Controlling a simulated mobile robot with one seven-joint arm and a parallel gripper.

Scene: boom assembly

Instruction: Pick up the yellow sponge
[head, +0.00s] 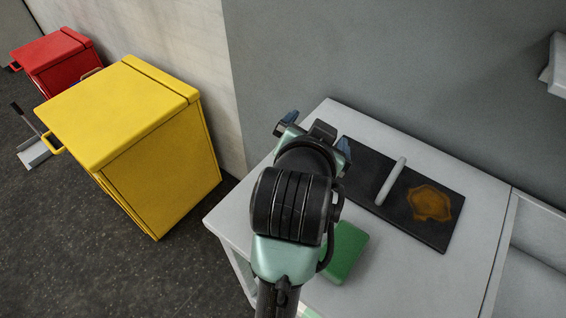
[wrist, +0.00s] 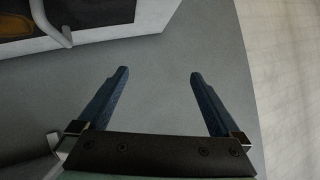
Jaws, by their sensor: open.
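No plainly yellow sponge shows in either view. A green, flat, sponge-like block (head: 346,250) lies on the grey table, partly hidden behind my arm in the head view; I cannot tell whether its hidden sides are yellow. My gripper (head: 318,131) is above the table, beyond the green block and left of a dark board. In the wrist view my gripper (wrist: 158,77) is open, with two blue fingers wide apart and nothing between them. It faces the grey wall there, and the block is not seen.
The dark board (head: 442,237) on the table (head: 408,284) carries a brown stain (head: 429,203) and a pale bar-shaped handle (head: 390,181). A yellow cabinet (head: 120,110) and a red one (head: 55,60) stand left. A grey wall rises behind the table.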

